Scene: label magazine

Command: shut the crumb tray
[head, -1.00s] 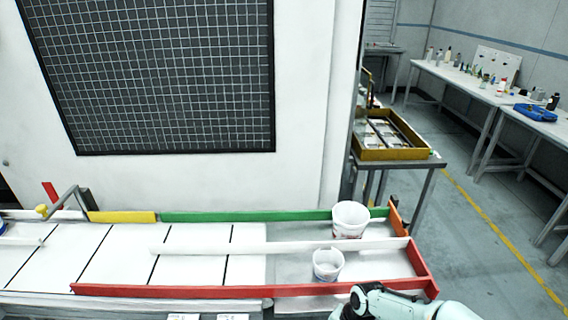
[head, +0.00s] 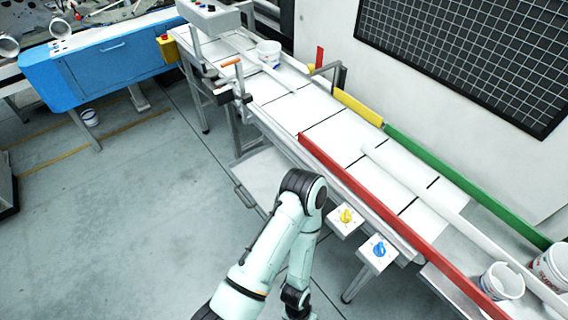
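The crumb tray (head: 268,172) looks like the pale, flat tray under the conveyor. It sticks out from beneath the conveyor's near side, so it is open. A grey bar handle (head: 247,201) is on its outer edge, low over the floor. One of my arms, bent at a dark joint, stands in front of the conveyor and hides the tray's right part. I cannot tell for sure which arm it is. Neither gripper shows in the head view.
The conveyor (head: 330,129) has a red side rail (head: 385,207) and white cups (head: 502,281) at its right end. Two boxes with a yellow knob (head: 346,215) and a blue knob (head: 379,249) hang below the rail. A blue cabinet (head: 110,60) stands at left. The floor left of the tray is clear.

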